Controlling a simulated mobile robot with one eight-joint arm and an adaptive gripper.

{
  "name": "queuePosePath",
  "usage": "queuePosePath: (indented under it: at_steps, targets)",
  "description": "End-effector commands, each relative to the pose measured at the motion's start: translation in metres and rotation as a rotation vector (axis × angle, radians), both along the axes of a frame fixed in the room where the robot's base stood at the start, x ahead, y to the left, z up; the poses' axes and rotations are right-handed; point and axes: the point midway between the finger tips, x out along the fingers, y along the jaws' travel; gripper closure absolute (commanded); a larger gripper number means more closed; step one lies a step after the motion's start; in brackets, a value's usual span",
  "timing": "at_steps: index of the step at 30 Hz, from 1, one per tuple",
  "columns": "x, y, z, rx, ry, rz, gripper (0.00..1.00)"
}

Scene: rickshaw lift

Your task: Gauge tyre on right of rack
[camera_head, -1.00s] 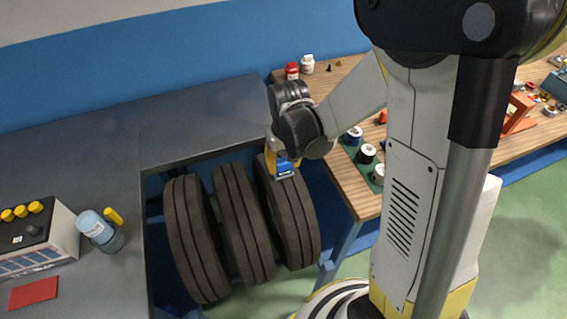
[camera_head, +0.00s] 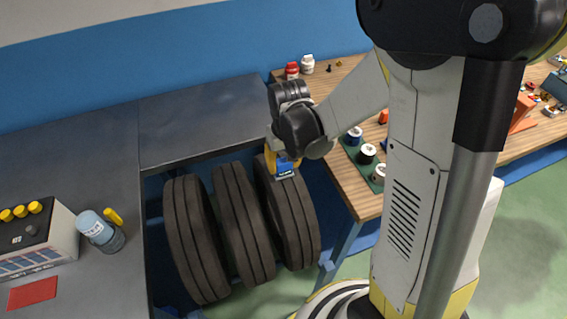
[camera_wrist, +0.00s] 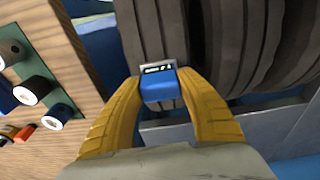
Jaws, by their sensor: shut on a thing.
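Three black tyres stand side by side in the rack. The right tyre (camera_head: 288,217) is nearest the wooden bench; it also shows in the wrist view (camera_wrist: 158,36). My gripper (camera_head: 284,168) is above the top of the right tyre. In the wrist view, my gripper's yellow fingers (camera_wrist: 160,98) are shut on a blue gauge (camera_wrist: 158,86) with a small display at its top. The gauge lies against or just over the tyre's tread; I cannot tell if it touches. The middle tyre (camera_head: 243,225) and the left tyre (camera_head: 194,240) stand further left.
A wooden bench (camera_head: 352,190) with several spools is close on the right.

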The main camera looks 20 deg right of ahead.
Motion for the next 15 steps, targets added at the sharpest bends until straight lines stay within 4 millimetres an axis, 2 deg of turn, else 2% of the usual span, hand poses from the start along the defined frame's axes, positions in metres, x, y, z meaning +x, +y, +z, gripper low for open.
queuePosePath:
  at_steps: [15]
  targets:
    - [0.0, 0.0, 0.046, 0.0, -0.001, 0.0, 0.9]
